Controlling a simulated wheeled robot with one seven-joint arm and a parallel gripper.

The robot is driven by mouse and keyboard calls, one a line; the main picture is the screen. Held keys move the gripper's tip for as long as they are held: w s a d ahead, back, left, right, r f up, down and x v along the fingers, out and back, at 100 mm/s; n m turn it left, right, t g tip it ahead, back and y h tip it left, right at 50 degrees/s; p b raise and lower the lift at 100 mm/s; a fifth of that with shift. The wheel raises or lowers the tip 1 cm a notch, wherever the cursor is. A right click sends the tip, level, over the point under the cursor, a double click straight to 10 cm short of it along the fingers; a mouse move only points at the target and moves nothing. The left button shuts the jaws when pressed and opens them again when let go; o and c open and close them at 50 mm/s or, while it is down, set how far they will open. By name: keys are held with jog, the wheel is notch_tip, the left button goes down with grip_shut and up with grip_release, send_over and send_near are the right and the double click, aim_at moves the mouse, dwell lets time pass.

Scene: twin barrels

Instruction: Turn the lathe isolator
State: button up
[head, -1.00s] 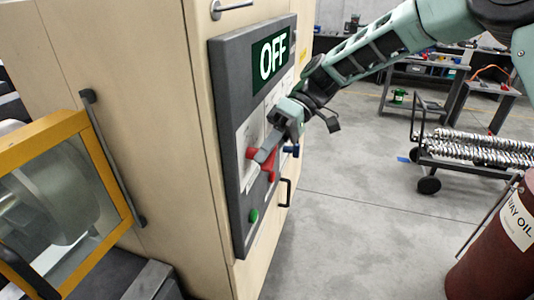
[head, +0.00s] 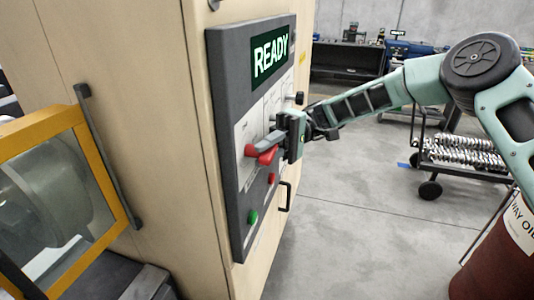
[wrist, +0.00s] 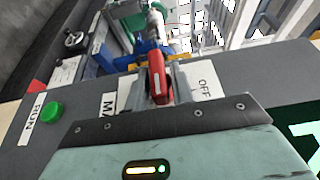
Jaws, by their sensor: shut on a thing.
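The isolator is a red rotary handle (head: 266,156) on the grey control panel (head: 222,150) of the cream cabinet. My gripper (head: 268,144) is at the handle, its grey fingers shut on it, coming from the right of the panel. In the wrist view the red handle (wrist: 160,82) stands out beyond my gripper's edge, in front of a white plate marked OFF (wrist: 203,86). The panel's display (head: 270,57) reads READY. My fingers hide part of the handle and its label, and the fingertips are not clear in the wrist view.
Below the handle are a red button (head: 271,179) and a green button (head: 253,217). A cabinet handle (head: 285,197) sticks out to their right. A yellow-framed lathe guard (head: 100,165) is at left. A red-brown oil barrel (head: 492,262) stands at lower right. The floor between is clear.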

dwell(0.5)
jog(key=o, duration=0.8)
jog(key=shift+r, duration=0.1)
